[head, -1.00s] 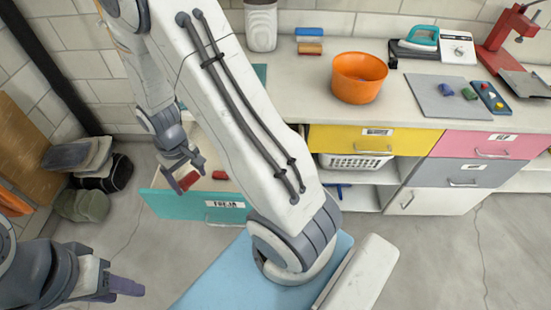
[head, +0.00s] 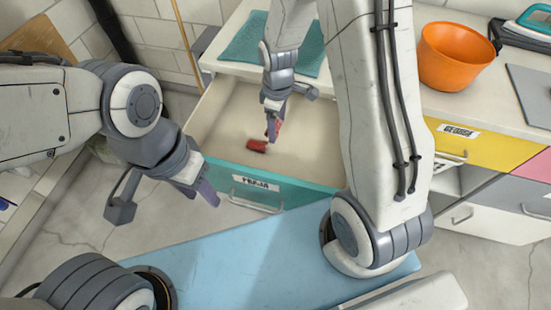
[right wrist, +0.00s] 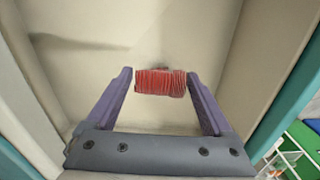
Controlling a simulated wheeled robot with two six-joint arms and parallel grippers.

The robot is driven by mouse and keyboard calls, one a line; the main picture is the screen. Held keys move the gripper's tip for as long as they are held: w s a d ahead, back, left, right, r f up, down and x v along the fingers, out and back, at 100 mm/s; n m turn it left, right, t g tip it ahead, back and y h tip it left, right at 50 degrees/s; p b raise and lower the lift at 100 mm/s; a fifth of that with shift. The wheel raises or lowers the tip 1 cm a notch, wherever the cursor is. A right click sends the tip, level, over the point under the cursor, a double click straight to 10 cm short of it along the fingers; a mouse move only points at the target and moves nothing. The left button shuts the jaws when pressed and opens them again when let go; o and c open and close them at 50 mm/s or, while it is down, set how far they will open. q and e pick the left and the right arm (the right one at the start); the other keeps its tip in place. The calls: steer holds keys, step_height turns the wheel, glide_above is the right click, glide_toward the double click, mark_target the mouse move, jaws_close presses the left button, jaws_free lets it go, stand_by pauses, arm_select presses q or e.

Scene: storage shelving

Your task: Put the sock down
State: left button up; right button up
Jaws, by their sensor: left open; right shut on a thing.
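A red ribbed sock (right wrist: 160,82) is between the fingers of my right gripper (head: 273,121), which is shut on it inside the open teal-fronted drawer (head: 270,189). In the head view a red patch of it (head: 276,128) shows at the fingertips. Another red piece (head: 257,146) lies on the drawer floor just in front of the gripper; I cannot tell whether it is separate from the held sock. My left gripper (head: 199,190) is open and empty, in front of the drawer's left corner.
Most of the drawer floor is bare. A teal mat (head: 243,40) lies on the counter behind it. An orange bowl (head: 455,55) stands on the counter at right, above a yellow drawer (head: 452,141). A blue surface (head: 240,255) is in front.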

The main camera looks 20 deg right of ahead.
glide_above(277, 152)
steer(key=shift+n, duration=0.3)
step_height(277, 152, down, 6)
steer(key=shift+s+a+r, duration=0.1)
steer(key=shift+r, duration=0.05)
steer(key=shift+f, duration=2.35)
steer(key=shift+f+b, duration=0.1)
steer(key=shift+b, duration=0.25)
